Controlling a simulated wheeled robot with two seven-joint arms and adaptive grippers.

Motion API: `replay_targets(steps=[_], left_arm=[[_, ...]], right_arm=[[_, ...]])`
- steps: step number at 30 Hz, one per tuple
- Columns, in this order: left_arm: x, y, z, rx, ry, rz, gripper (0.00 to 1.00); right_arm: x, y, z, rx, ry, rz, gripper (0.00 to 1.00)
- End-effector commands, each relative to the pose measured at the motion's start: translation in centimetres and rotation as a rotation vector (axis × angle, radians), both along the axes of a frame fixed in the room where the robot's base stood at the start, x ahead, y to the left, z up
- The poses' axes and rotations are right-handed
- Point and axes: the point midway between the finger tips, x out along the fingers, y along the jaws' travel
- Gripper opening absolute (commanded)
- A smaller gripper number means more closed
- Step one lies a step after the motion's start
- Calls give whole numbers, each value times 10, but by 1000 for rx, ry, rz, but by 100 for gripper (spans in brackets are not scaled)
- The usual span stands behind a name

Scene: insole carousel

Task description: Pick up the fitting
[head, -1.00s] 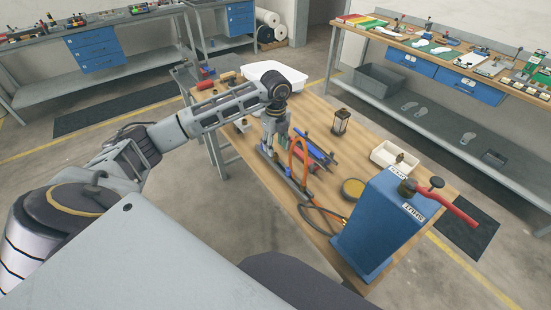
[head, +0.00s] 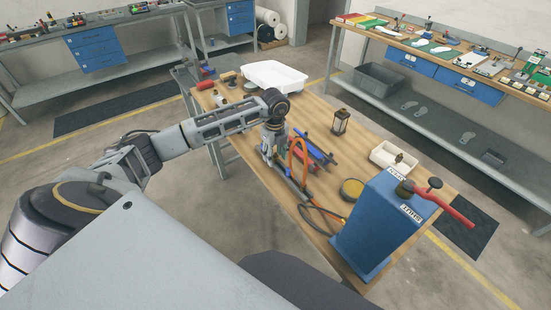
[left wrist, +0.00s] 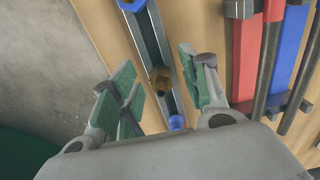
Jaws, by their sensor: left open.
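A small brass-coloured fitting (left wrist: 160,78) stands on a narrow grey rail (left wrist: 148,38) in the left wrist view. Blue pieces sit on the rail on both sides of it. My left gripper (left wrist: 157,80) is open, with its green-padded fingers on either side of the rail and the fitting between them. I cannot tell whether either finger touches anything. In the head view my left gripper (head: 269,150) is low over the left side of the wooden table (head: 310,112), and I cannot make out the fitting there. My right gripper is not in view.
Red and blue bar clamps (left wrist: 268,50) lie close to the right of the rail. An orange hose (head: 302,155) loops beside my gripper. A blue box with a red lever (head: 375,225), a lantern (head: 340,122), a cream tray (head: 385,155) and a white bin (head: 275,75) stand around.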

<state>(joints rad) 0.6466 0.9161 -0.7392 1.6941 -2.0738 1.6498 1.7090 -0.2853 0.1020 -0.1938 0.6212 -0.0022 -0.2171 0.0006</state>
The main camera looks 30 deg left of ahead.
Motion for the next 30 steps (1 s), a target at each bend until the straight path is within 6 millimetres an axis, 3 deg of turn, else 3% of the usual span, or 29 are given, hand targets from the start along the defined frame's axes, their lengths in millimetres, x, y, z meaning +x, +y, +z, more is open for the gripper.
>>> replay_targets(steps=[10, 20, 30], left_arm=[[0, 0, 0, 0, 0, 0, 44], [0, 0, 0, 0, -1, 0, 1], [0, 0, 2, 0, -1, 0, 0]], right_arm=[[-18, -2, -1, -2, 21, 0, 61], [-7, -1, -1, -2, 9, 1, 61], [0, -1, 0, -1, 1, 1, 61]])
